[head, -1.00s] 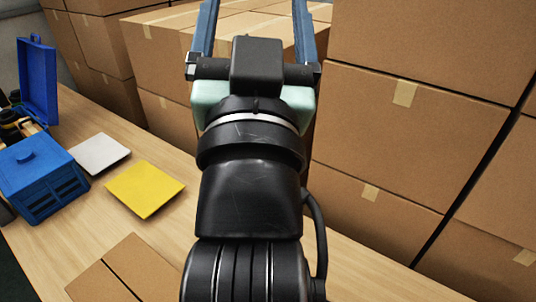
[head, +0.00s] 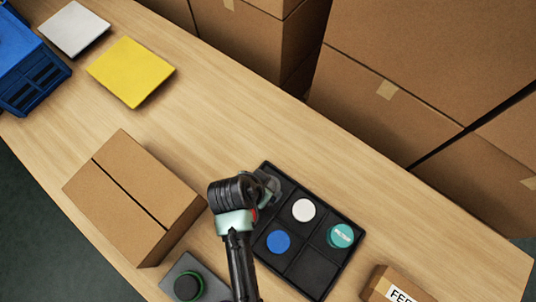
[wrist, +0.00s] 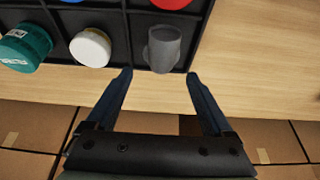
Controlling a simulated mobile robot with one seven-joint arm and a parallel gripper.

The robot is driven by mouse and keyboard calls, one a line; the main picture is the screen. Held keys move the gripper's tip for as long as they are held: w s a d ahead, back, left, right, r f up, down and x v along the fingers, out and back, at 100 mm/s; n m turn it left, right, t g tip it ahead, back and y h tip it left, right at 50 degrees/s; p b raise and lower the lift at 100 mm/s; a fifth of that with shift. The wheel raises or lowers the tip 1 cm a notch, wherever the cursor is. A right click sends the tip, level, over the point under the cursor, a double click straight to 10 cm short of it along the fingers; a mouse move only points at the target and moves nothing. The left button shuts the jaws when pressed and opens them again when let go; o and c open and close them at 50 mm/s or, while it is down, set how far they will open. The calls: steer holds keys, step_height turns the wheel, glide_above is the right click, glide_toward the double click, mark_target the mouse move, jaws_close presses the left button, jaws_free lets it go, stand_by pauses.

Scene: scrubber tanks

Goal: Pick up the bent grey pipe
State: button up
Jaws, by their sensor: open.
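The bent grey pipe (wrist: 162,48) sits in a corner compartment of the black divided tray (wrist: 120,45), at the top of the wrist view. In the head view my arm covers most of that corner of the tray (head: 309,272). My gripper (wrist: 158,74) is open and empty in the wrist view. Its two dark blue fingers are spread on either side of the pipe's line, with the tips just short of the tray edge. The fingers cannot be made out in the head view.
The tray also holds a white cap (head: 303,210), a teal cap (head: 341,235), a blue disc (head: 278,242) and a red piece (wrist: 172,3). A cardboard box (head: 135,195) stands left of it, a small labelled box (head: 392,286) right. Stacked cartons (head: 385,100) line the back.

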mark_target(272, 181)
steer(key=shift+w+x, duration=0.15)
steer(key=shift+x, duration=1.9)
steer(key=shift+w+x, duration=0.15)
steer(key=shift+x, duration=1.9)
steer(key=shift+d+r, duration=0.15)
steer(key=shift+r, duration=0.05)
steer(key=c, duration=1.2)
